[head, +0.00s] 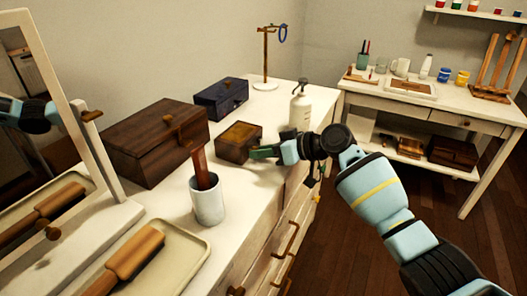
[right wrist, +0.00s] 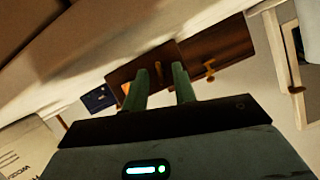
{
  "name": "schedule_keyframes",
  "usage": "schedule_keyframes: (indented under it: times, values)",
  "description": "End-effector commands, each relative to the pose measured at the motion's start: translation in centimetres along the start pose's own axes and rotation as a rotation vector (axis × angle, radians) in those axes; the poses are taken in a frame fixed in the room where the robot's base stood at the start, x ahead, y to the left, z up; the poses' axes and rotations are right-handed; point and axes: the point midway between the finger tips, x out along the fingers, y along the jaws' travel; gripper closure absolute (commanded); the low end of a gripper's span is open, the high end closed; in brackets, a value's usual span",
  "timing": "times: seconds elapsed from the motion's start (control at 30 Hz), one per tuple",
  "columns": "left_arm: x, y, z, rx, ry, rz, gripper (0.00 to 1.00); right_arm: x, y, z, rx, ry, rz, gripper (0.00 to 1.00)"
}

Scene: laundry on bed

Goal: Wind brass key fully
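A small wooden box (head: 238,142) stands on the white dresser top. It also shows between and beyond my fingers in the right wrist view (right wrist: 145,68). My right gripper (head: 262,152) is beside the box's right side, its green fingers pointing at it. In the right wrist view the two fingers (right wrist: 161,82) are apart with nothing seen held between them. I cannot clearly make out a brass key; a small yellowish bit shows by one finger. A larger dark wooden box (head: 155,145) has a brass fitting on its front. My left gripper is not directly in view.
A dark blue box (head: 221,98) stands behind the small box, and a white pump bottle (head: 300,107) stands close beyond my right gripper. A white cup (head: 207,200) holding a brown item, a tray (head: 172,262) with a brush and a mirror (head: 100,160) stand nearer.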

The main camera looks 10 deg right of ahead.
Motion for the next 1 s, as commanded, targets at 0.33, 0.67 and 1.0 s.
schedule_keyframes:
  times: [0.33,0.67,1.0]
  values:
    - [-0.1,0.0,0.0,0.0,0.001,0.0,0.64,-1.1,0.1,0.0,0.0,0.0,0.002,0.73]
    - [-0.1,0.0,-0.2,0.0,0.003,0.0,0.64,-6.1,0.1,0.1,-0.001,-0.001,0.003,0.73]
    - [-0.1,0.0,-0.2,0.0,0.003,0.0,0.64,-7.8,0.0,0.0,0.001,-0.001,-0.001,0.73]
